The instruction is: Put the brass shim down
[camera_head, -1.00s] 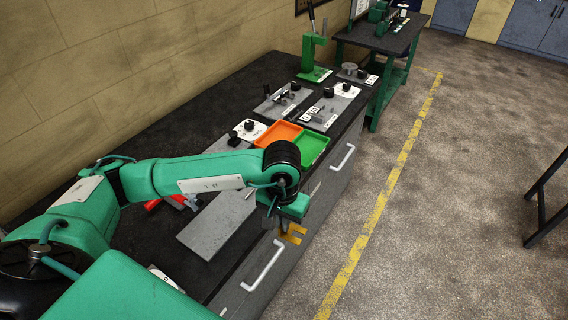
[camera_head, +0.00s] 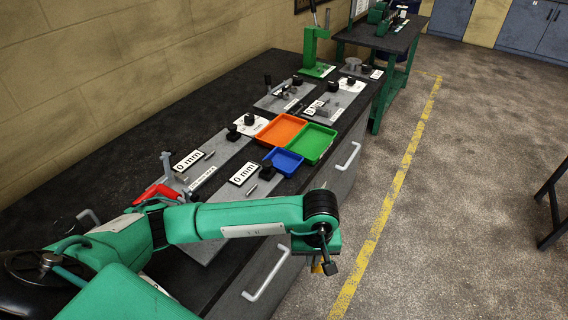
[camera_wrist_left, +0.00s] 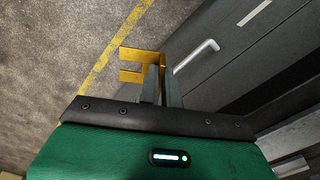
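The brass shim (camera_wrist_left: 138,55) is a yellow forked plate in the left wrist view. My left gripper (camera_wrist_left: 159,72) is shut on it, and its prongs stick out to the left of the fingers. In the head view, only a small yellow bit of the shim (camera_head: 317,267) shows under my left wrist. The shim hangs in the air past the front edge of the bench (camera_head: 228,92), on the aisle side of the drawer fronts. My right gripper is not in view.
An orange tray (camera_head: 281,131), a green tray (camera_head: 312,144) and a blue tray (camera_head: 284,161) stand together on the bench. Grey fixture plates with "0 mm" labels lie nearer me. A white drawer handle (camera_head: 266,276) projects beside my gripper. The floor aisle is clear.

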